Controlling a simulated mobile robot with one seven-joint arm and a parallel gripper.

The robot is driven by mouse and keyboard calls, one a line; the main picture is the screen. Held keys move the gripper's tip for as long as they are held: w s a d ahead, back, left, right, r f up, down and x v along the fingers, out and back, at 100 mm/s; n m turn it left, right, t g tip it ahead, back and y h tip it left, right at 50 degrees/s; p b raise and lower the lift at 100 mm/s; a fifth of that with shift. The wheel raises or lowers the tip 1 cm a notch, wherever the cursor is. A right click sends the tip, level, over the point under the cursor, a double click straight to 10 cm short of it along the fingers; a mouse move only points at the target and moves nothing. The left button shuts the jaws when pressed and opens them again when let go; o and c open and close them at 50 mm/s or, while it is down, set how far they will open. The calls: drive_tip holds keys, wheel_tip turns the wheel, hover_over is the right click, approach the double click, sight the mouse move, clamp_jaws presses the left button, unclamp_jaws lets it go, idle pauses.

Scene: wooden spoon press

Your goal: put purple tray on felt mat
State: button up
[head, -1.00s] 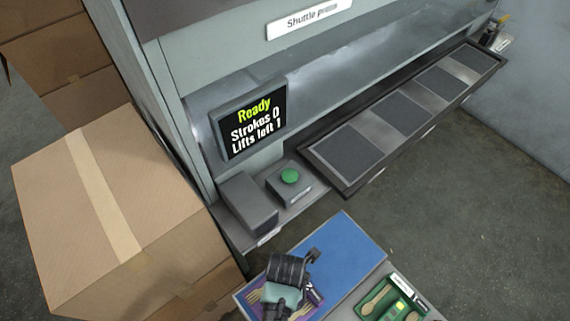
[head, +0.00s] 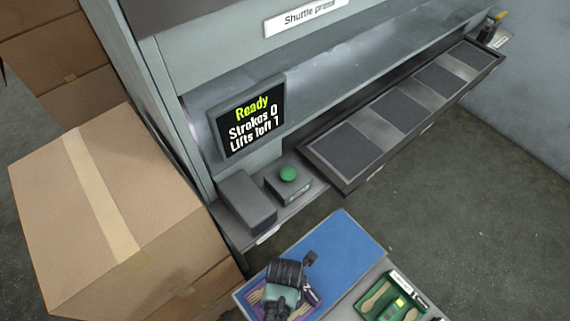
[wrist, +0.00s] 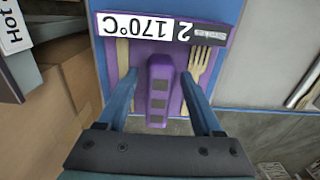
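The purple tray (wrist: 176,112) lies flat on the left end of the blue mat (head: 335,247), which may be the felt mat. In the wrist view the tray has a raised purple grip bar (wrist: 160,88) in its middle, with wooden cutlery on both sides. Its label reads "2" and "170°C". In the head view the tray (head: 257,300) is partly hidden by my gripper (head: 286,300). My gripper (wrist: 160,76) is open, its blue fingers on either side of the grip bar with gaps to it.
A green tray (head: 376,301) with wooden spoons stands to the right. The press screen (head: 254,123) reads Ready, Strokes 0, Lifts left 1. A green button (head: 288,174) sits beside a shuttle shelf (head: 345,180) with several grey pads. Cardboard boxes (head: 170,205) crowd the left.

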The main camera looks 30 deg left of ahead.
wheel_tip(320, 180, up, 12)
drive_tip(key=shift+r+p, duration=0.15)
drive_tip(key=shift+p, duration=0.15)
idle(0.4)
drive_tip(key=w+r+m+t+y, duration=0.1)
drive_tip(key=w+r+m+t, duration=0.55)
drive_tip(key=w+r, duration=0.65)
drive_tip(key=w+d+r+m+t, duration=0.1)
drive_tip(key=w+r+m+t, duration=0.2)
drive_tip(key=w+r+m, duration=0.5)
drive_tip(key=w+d+r+m+t, duration=0.1)
drive_tip(key=w+r+t, duration=0.25)
drive_tip(key=r, duration=0.85)
drive_tip(key=s+d+r+m+t, duration=0.2)
drive_tip(key=r+m+t, duration=0.15)
drive_tip(key=r, duration=0.65)
drive_tip(key=s+d+r+m+t, duration=0.2)
drive_tip(key=r+m+t, duration=0.15)
drive_tip(key=r, duration=0.65)
drive_tip(key=s+d+r+m+t, duration=0.25)
drive_tip(key=r+m, duration=0.25)
drive_tip(key=r, duration=0.5)
drive_tip(key=s+d+r+m+t+h, duration=0.1)
drive_tip(key=s+r+m+t, duration=0.3)
drive_tip(key=s+r, duration=0.3)
wheel_tip(320, 180, up, 2)
drive_tip(key=shift+r+t, duration=0.1)
drive_tip(key=shift+t, duration=0.35)
